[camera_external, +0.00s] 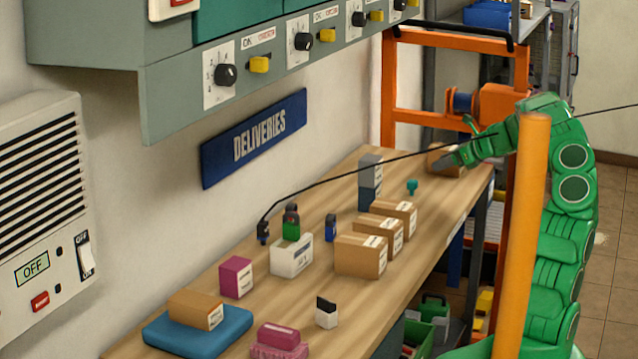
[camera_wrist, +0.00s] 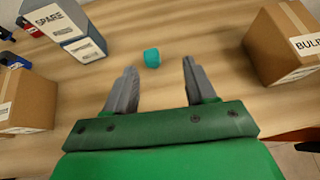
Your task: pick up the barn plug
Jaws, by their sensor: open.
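A small teal plug-shaped piece (camera_external: 411,187) stands on the wooden bench near its right edge; no label on it is readable, so I cannot confirm its name. In the wrist view the teal piece (camera_wrist: 152,58) shows as a rounded top just beyond and between my fingertips. My gripper (camera_wrist: 158,66) is open with nothing between its grey fingers. In the external view my gripper (camera_external: 460,141) is above the far end of the bench, to the right of and apart from the teal piece.
Cardboard boxes (camera_external: 360,255) stand nearer the camera. A box marked BULB (camera_wrist: 283,42) is right of my gripper. A black cable crosses above the bench. An orange post (camera_external: 525,230) stands in front.

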